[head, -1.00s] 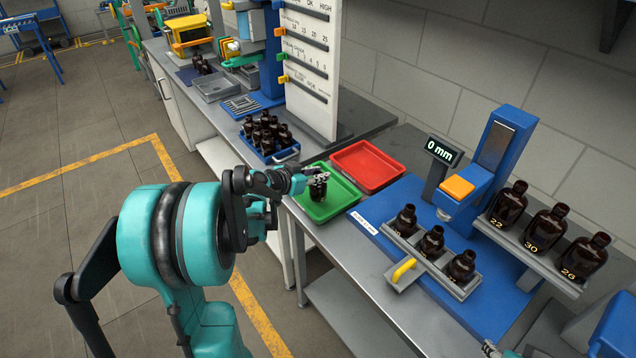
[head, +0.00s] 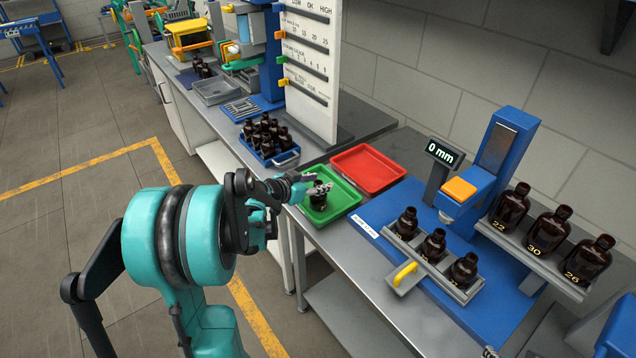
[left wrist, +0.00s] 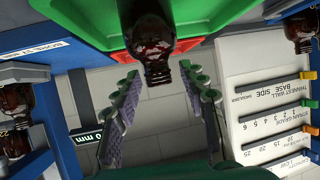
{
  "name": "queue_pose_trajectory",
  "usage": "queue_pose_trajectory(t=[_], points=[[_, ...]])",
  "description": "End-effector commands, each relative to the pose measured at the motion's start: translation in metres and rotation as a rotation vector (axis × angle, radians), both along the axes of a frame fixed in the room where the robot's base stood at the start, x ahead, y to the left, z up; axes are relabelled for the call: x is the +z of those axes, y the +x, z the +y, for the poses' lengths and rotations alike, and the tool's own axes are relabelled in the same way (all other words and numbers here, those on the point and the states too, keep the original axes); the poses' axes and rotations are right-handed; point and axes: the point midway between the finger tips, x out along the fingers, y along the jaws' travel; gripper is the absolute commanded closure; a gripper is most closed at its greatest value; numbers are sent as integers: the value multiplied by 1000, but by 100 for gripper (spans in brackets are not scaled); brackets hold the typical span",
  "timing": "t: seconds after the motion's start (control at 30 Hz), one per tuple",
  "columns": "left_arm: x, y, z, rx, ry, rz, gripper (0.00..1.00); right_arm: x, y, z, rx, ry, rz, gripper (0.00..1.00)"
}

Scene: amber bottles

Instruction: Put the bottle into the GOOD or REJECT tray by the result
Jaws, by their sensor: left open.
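An amber bottle (head: 318,201) stands in the green tray (head: 345,208), near its left side. My left gripper (head: 314,187) is at the top of this bottle. In the left wrist view the two fingers of the left gripper (left wrist: 160,78) are spread apart, with the neck of the bottle (left wrist: 152,40) between or just beyond their tips; I cannot tell if they touch it. The red tray (head: 368,168) behind the green one is empty. Only a small bit of what may be my right gripper (head: 489,352) shows at the bottom edge.
A blue gauge (head: 492,150) reads 0 mm. Several amber bottles stand in a grey holder (head: 404,280) with a yellow handle; numbered bottles (head: 548,232) stand on a rack at right.

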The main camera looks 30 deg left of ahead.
Motion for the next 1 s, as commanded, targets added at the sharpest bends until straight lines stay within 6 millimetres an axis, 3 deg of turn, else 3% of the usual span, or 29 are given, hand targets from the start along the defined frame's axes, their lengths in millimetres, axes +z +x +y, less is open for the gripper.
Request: queue_pose_trajectory(t=[0.4, 0.67, 0.77, 0.87, 1.0], points=[[40, -77, 16, 5, -1, 0, 57, 26, 0, 0, 0, 0, 0, 59], [51, -102, 18, 0, -2, 6, 57, 32, 0, 0, 0, 0, 0, 59], [51, -105, -3, -11, -18, 48, 57, 32, 0, 0, 0, 0, 0, 59], [50, -112, -48, -24, -44, 149, 57, 32, 0, 0, 0, 0, 0, 59], [44, -145, -122, -8, -54, 334, 57, 32, 0, 0, 0, 0, 0, 59]])
